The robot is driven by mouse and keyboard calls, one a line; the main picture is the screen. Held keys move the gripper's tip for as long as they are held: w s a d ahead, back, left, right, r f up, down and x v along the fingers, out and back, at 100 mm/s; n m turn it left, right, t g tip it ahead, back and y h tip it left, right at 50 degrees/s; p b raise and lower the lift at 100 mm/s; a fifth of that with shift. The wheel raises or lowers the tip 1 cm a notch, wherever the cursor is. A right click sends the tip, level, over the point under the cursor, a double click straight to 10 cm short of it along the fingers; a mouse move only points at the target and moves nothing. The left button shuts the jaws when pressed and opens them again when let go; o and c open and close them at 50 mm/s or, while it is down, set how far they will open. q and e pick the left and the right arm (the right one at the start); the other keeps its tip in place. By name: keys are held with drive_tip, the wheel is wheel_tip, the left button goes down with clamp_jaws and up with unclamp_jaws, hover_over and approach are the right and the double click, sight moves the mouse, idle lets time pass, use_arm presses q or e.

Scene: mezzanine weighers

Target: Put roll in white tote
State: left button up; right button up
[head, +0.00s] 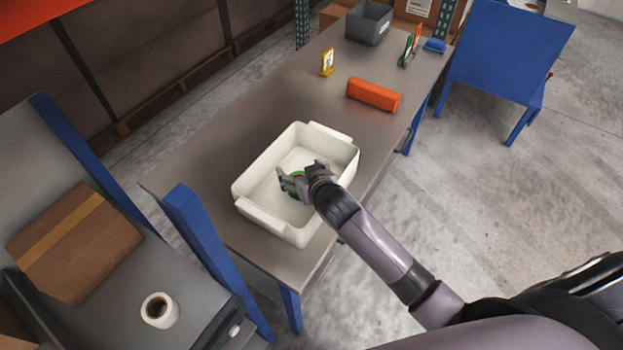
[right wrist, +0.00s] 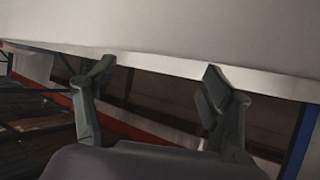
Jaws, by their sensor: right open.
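The white tote (head: 247,210) stands on the grey table. My right gripper (head: 288,183) is over or inside it, with its fingers apart. A small green thing, possibly a roll, shows at the fingers in the head view; it is mostly hidden and I cannot tell whether it rests on the tote floor. In the right wrist view my right gripper (right wrist: 160,78) is open, with nothing seen held between the fingertips. A white roll (head: 160,310) stands upright on the grey surface at the lower left. My left gripper is out of view.
An orange block (head: 373,95), a yellow sign (head: 327,62) and a grey bin (head: 369,22) stand farther back on the table (head: 222,120). A cardboard box (head: 75,245) lies at left. Blue posts (head: 202,235) rise near the table's front-left end. A blue panel (head: 508,52) stands at right.

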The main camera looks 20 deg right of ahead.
drive_tip(key=v, duration=0.9)
drive_tip(key=shift+s+r+b, duration=0.2)
drive_tip(key=shift+s+b, duration=0.1)
drive_tip(key=shift+d, duration=0.1)
